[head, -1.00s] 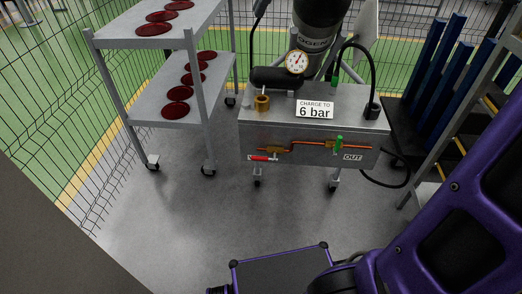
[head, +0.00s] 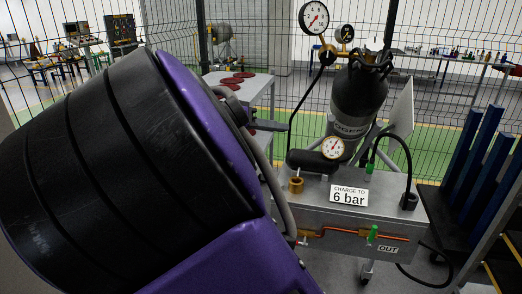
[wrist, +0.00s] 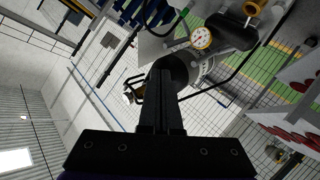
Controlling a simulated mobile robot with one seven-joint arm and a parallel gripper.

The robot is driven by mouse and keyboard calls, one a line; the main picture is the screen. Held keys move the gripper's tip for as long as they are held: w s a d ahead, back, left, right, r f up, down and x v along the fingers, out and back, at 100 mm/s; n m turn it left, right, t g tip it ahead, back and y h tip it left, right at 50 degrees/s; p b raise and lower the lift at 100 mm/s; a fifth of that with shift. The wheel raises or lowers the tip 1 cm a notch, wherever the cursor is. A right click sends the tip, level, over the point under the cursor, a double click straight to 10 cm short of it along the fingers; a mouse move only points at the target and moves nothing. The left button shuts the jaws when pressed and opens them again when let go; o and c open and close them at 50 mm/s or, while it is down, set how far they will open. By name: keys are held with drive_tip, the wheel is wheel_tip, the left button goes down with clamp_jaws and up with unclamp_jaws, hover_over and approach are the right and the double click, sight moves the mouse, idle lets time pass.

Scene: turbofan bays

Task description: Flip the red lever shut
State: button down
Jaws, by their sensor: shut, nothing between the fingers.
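The red lever does not show in the current head view; my arm covers the left end of the orange pipe (head: 335,232) where it sits. A bit of the valve body (head: 304,240) shows beside my arm. The green lever (head: 372,234) stands upright at the right end of the pipe. My gripper (head: 286,126) is shut and empty, left of the black cylinder and above the grey bench box (head: 345,215). In the wrist view my gripper (wrist: 158,74) points toward the cylinder and gauge (wrist: 201,38); neither lever shows there.
A black gas cylinder (head: 358,104) and round gauge (head: 333,148) stand over the bench. A brass fitting (head: 296,185) and "6 bar" sign (head: 349,195) are on it. A shelf cart (head: 257,84) with red discs is behind my arm; a blue-slatted rack (head: 484,150) is right.

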drive_tip(key=w+a+f+n+t, duration=0.1)
drive_tip(key=w+f+n+t, duration=0.15)
drive_tip(key=f+n, duration=0.55)
drive_tip(key=w+a+f+n+t, duration=0.15)
drive_tip(key=f+n+t, duration=0.25)
drive_tip(key=f+n, duration=0.4)
drive_tip(key=w+f+n+t, duration=0.2)
drive_tip(key=f+n+t, duration=0.2)
drive_tip(key=f+n, duration=0.4)
drive_tip(key=s+d+f+n+y, duration=0.2)
drive_tip(key=f+n, duration=0.2)
drive_tip(key=f, duration=0.5)
drive_tip(key=s+d+f+n+g+y, duration=0.1)
drive_tip(key=f+n, duration=0.4)
drive_tip(key=f, duration=0.5)
drive_tip(key=s+d+f+n+y+b, duration=0.1)
drive_tip(key=s+d+f+n+y, duration=0.2)
drive_tip(key=f, duration=0.7)
drive_tip(key=shift+s+f+n+y, duration=0.2)
drive_tip(key=shift+s+n+y, duration=0.55)
drive_tip(key=shift+n, duration=0.25)
drive_tip(key=shift+w+d, duration=0.1)
drive_tip(key=b+x, duration=0.2)
drive_tip(key=x, duration=0.8)
drive_tip(key=r, duration=0.2)
drive_tip(key=s+r, duration=0.1)
drive_tip(key=r, duration=0.1)
drive_tip(key=shift+p, duration=0.3)
